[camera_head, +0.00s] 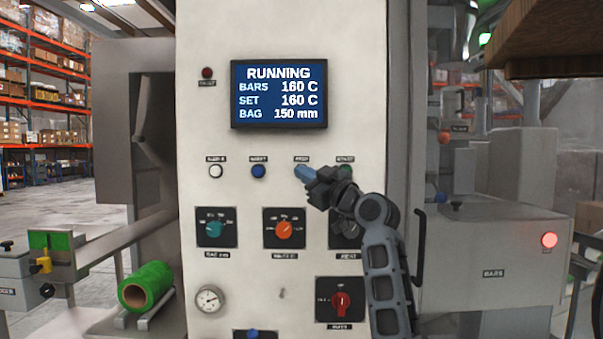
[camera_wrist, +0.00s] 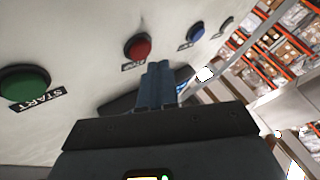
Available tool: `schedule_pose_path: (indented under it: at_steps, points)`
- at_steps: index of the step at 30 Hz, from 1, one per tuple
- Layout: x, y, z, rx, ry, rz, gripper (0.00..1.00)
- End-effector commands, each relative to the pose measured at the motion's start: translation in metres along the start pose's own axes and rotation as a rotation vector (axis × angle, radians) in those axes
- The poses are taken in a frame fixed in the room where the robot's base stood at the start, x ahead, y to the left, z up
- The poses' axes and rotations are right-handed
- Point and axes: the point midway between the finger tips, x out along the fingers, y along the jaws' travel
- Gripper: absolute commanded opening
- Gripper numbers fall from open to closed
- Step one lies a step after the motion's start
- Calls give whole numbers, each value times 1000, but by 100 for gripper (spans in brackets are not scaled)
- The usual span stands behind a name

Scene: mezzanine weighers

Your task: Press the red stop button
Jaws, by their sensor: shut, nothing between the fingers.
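The red stop button (camera_wrist: 138,47) is a round red cap on the pale panel face in the wrist view, with a small label under it. In the head view it is hidden behind my gripper (camera_head: 301,172), below its small label. My gripper is shut and empty. Its blue fingers (camera_wrist: 160,68) end just below and right of the red button in the wrist view, seemingly short of it. The screen (camera_head: 279,94) on the panel reads RUNNING.
A green START button (camera_wrist: 24,83) sits on one side of the red button, and a blue button (camera_head: 258,171) and a white one (camera_head: 216,171) on the other. Knobs (camera_head: 284,229) sit below the row. A grey box with a lit red lamp (camera_head: 549,240) stands at right.

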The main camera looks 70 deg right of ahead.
Motion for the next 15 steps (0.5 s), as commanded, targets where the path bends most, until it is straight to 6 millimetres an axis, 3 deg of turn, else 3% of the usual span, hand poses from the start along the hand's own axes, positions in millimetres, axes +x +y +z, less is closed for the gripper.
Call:
schedule_pose_path:
  at_steps: [15]
  points:
    - [3, 2, 3, -1, 1, 1, 0]
